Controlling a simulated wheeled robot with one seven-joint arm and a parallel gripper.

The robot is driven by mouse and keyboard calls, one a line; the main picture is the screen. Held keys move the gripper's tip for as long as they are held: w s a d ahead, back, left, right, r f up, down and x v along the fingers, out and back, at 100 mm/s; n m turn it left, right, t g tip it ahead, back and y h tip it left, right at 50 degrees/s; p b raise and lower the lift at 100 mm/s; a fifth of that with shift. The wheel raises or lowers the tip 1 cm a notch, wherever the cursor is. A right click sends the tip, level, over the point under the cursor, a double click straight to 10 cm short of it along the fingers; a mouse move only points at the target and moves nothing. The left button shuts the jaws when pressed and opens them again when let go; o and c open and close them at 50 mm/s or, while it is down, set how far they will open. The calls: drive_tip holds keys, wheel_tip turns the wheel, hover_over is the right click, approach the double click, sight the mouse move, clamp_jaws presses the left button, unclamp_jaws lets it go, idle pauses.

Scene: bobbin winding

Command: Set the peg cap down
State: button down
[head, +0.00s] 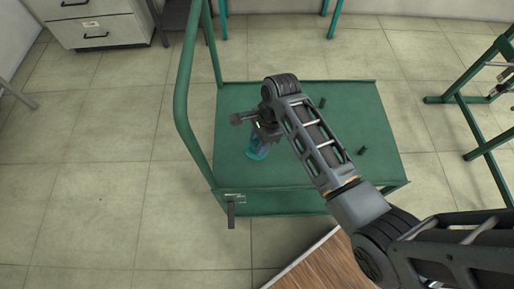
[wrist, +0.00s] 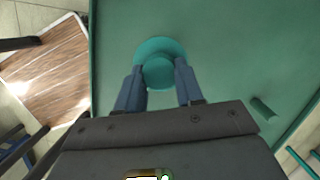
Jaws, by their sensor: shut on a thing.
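The teal peg cap (wrist: 160,70) has a round knob and a wider flange. It sits between the two blue fingers of my gripper (wrist: 159,86), which is shut on it. In the head view the cap (head: 257,154) shows at the lower end of my gripper, over the left part of the green cart's top (head: 300,172). I cannot tell whether the cap touches the cart top or is held just above it. The far side of the cap is in view past the fingers in the wrist view; the fingers cover its sides.
Two short dark green pegs stand on the cart's right half, one further back (head: 322,102) and one nearer the right edge (head: 362,150). The cart's handle (head: 187,85) rises at the left. A wooden surface (head: 325,266) is at the front. The cart top around the cap looks clear.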

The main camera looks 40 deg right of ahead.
drive_tip(key=shift+a+f, duration=0.4)
drive_tip(key=shift+f, duration=1.85)
drive_tip(key=c, duration=0.7)
unclamp_jaws()
drive_tip(key=v, duration=1.2)
drive_tip(key=shift+p, duration=0.4)
drive_tip(key=shift+d, duration=0.1)
